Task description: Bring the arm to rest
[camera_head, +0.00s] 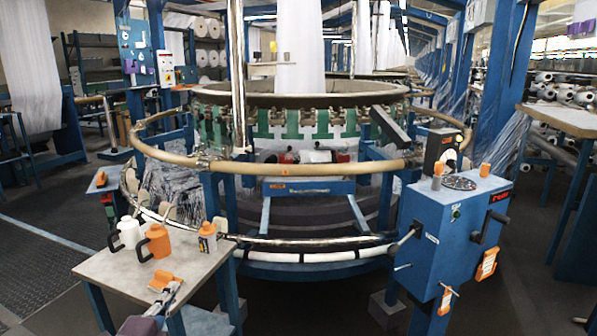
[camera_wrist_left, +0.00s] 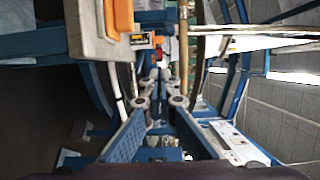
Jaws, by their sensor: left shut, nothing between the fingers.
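My left gripper (camera_head: 170,296) is low at the left of the head view, in front of the small grey-topped table. Its narrow fingers are together, with nothing between them. In the left wrist view, the gripper's fingers (camera_wrist_left: 160,88) point away from the camera, toward blue framework. The arm behind the gripper is mostly outside the head view. My right gripper is not in view.
The small table (camera_head: 111,269) carries a white jug (camera_head: 129,232), an orange jug (camera_head: 158,241) and a labelled bottle (camera_head: 207,238). An orange tool (camera_head: 160,282) shows near my fingertips. The circular loom (camera_head: 300,185) stands behind; a blue control box (camera_head: 455,228) is at right.

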